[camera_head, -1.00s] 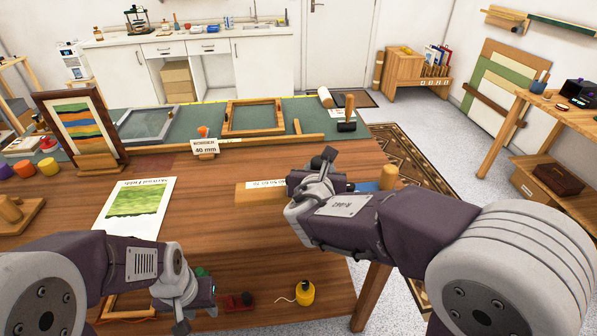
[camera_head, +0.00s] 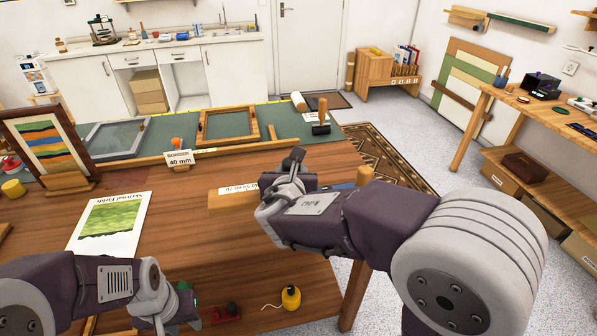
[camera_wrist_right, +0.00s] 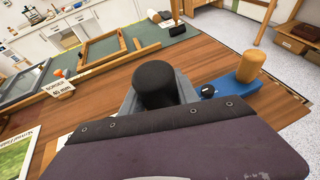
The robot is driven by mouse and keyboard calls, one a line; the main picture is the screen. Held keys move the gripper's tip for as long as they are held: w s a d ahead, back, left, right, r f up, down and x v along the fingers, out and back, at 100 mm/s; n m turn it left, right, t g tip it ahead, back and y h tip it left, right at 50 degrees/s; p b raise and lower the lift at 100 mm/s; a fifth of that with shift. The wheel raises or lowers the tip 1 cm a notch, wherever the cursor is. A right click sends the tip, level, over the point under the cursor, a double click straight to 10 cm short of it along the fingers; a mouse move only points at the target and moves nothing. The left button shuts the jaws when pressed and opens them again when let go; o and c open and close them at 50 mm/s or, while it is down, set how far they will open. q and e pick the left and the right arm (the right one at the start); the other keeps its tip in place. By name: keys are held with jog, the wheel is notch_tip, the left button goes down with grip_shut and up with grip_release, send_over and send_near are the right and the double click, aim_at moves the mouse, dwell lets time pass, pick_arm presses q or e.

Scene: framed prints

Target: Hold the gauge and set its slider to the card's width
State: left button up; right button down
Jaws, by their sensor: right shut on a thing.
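The gauge (camera_head: 232,198), a pale wooden bar with a printed white strip, lies across the table's right half. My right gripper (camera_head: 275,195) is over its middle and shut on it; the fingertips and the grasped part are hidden. A blue part with a wooden knob (camera_head: 364,176) shows to the right of the gripper, and also in the right wrist view (camera_wrist_right: 232,88). I cannot make out the slider. The card (camera_head: 180,159), reading "BORDER 40 mm", stands upright behind the gauge, left of it. My left gripper (camera_head: 163,322) is low at the table's front; its finger opening is unclear.
A printed sheet (camera_head: 108,222) lies left of the gauge. A framed striped print (camera_head: 45,140) stands at the left. A yellow spool (camera_head: 291,297) and a red item (camera_head: 228,312) are near the front edge. Wooden frame (camera_head: 228,125) and mallet (camera_head: 321,118) lie behind on green mat.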

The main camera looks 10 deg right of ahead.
jog(key=w+a+p, duration=0.2)
jog(key=w+a, duration=0.3)
jog(key=a, duration=0.2)
jog(key=shift+a+p, duration=0.2)
jog(key=shift+p, duration=0.15)
dwell(0.6)
notch_tip(320, 180, down, 10)
jog(key=b, duration=0.9)
jog(key=shift+b, duration=0.3)
jog(key=shift+f+b, duration=0.35)
jog(key=shift+f, duration=0.1)
dwell(0.7)
dwell(0.8)
jog(key=c, duration=0.8)
grip_release()
jog(key=shift+c, duration=0.2)
